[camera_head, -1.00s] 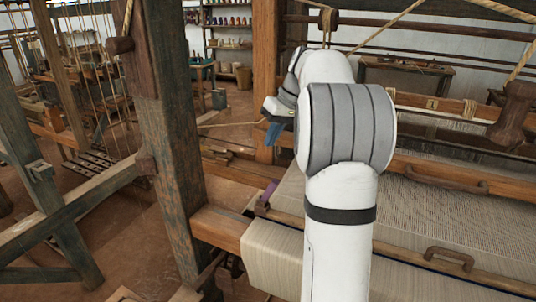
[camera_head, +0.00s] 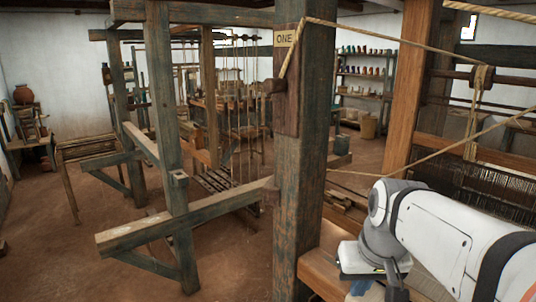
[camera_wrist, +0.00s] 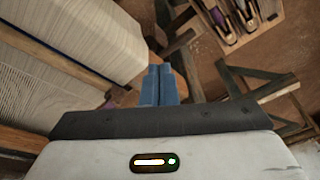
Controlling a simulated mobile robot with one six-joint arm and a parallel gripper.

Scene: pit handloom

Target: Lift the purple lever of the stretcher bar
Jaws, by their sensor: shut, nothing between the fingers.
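My gripper (camera_wrist: 159,70) shows in the wrist view with its two blue fingers together and nothing between them. A small dull purple patch (camera_wrist: 116,96) lies just left of the fingers, partly hidden by my gripper body; it may be the purple lever, but its shape and pose cannot be told. The fingers look apart from it in the picture. The stretcher bar cannot be made out clearly. In the head view my gripper is at the lower right, with only a bit of blue showing at the bottom edge, and no purple lever is visible there.
Pale cloth (camera_wrist: 85,28) wraps a beam at the wrist view's upper left. A tray of shuttles (camera_wrist: 232,22) lies at the upper right. In the head view a thick post (camera_head: 300,170) labelled ONE stands left of my arm, with open floor (camera_head: 70,250) farther left.

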